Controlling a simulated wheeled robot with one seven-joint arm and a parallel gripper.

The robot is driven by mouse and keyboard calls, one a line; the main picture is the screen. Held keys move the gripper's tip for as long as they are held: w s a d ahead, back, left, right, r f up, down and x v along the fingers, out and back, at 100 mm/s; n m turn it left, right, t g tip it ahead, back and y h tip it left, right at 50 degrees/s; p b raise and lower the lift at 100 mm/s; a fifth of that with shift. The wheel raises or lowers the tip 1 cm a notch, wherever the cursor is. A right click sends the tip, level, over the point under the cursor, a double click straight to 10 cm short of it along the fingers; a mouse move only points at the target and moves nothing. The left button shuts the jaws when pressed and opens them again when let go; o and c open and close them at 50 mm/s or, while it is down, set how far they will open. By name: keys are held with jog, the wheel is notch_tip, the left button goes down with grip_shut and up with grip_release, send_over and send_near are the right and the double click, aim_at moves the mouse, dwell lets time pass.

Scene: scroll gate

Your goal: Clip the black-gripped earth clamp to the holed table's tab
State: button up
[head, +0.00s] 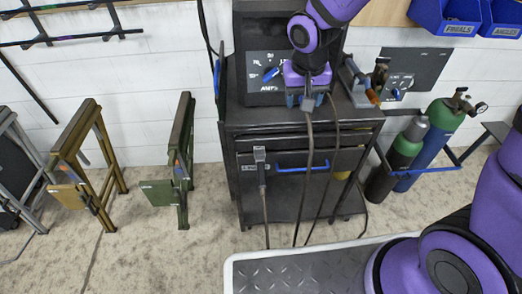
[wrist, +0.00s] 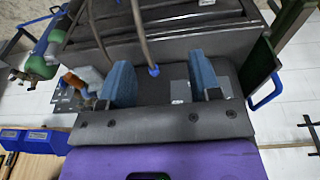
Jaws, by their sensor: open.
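My gripper (head: 308,101) is open above the top of the dark welding cart (head: 300,125), in front of the power source (head: 262,72). In the wrist view its two blue fingers stand apart (wrist: 163,82), with a blue-ended cable (wrist: 153,70) showing between them; I cannot tell whether they touch it. A grey-headed tool (head: 260,156) with a cable hangs at the cart's front; I cannot tell whether it is the black-gripped earth clamp. Folded tables stand at left: a tan one with a tab (head: 70,196) and a green one with a tab (head: 158,193). No holes can be made out.
A blue handle (head: 305,169) juts from the cart's front, and cables hang to the floor. An orange-handled torch (head: 366,88) and gas cylinders (head: 400,158) are to the right. A grey folded table (head: 18,150) is at far left. Floor between green table and cart is clear.

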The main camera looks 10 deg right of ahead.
jog(key=g, duration=0.2)
send_near(263, 189)
jog(key=w+r, duration=0.1)
jog(key=w, duration=0.5)
jog(key=shift+y, duration=0.3)
jog(key=f, duration=1)
jog(key=shift+s+d+f, duration=0.25)
jog(key=shift+d+f, duration=0.05)
grip_shut()
jog(key=shift+s, duration=0.35)
jog(key=shift+s, duration=2)
jog(key=shift+s, duration=0.35)
jog(key=shift+s+a, duration=0.1)
jog(key=shift+s, duration=1.35)
